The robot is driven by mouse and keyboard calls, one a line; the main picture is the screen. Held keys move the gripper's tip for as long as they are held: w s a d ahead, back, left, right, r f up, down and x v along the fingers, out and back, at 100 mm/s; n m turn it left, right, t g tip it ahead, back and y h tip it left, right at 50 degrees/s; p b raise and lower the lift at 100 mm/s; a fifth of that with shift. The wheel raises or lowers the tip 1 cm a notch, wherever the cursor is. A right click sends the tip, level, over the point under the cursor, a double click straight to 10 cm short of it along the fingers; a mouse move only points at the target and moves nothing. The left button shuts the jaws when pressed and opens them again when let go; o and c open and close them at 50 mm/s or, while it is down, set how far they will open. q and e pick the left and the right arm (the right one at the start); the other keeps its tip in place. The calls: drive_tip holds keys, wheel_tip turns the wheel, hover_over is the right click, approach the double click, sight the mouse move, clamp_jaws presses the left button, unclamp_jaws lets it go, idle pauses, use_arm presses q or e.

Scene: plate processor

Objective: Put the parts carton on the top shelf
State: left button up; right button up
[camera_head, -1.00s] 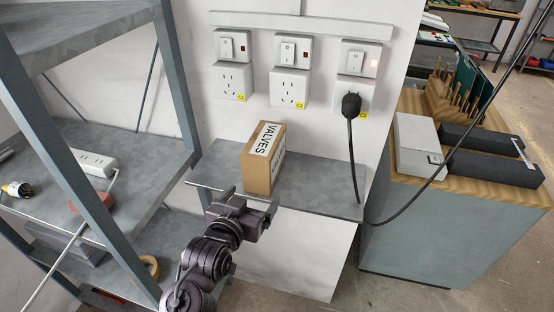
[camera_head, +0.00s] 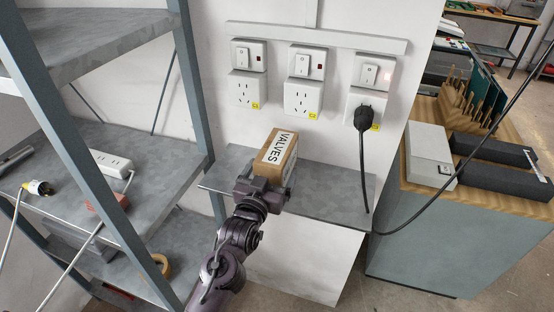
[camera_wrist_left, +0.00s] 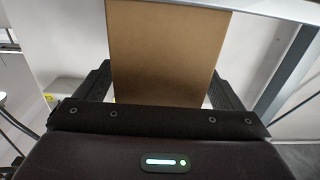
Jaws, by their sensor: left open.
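The parts carton (camera_head: 276,152) is a brown box labelled VALVES. It appears to stand upright on the small grey ledge (camera_head: 335,195) below the wall sockets; my gripper hides its lower part. My left gripper (camera_head: 266,192) is at the carton's near side, open. In the left wrist view the carton (camera_wrist_left: 165,50) fills the space between the two dark fingers, one at each side; I cannot tell whether they touch it. The top shelf (camera_head: 100,42) is a grey board on the rack at the left, and its visible part is bare. My right gripper is not in view.
The rack's upright post (camera_head: 188,90) stands between the top shelf and the ledge. A lower shelf (camera_head: 150,150) holds a white power strip (camera_head: 112,163). A black plug (camera_head: 364,117) with a hanging cable is right of the carton. A wood-topped cabinet (camera_head: 440,235) stands further right.

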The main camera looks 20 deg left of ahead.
use_arm(q)
drive_tip(key=shift+w+d, duration=0.1)
drive_tip(key=shift+w, duration=1)
drive_tip(key=shift+s, duration=0.1)
drive_tip(key=c, duration=1.4)
drive_tip(key=shift+r, duration=0.1)
drive_tip(key=shift+c, duration=0.6)
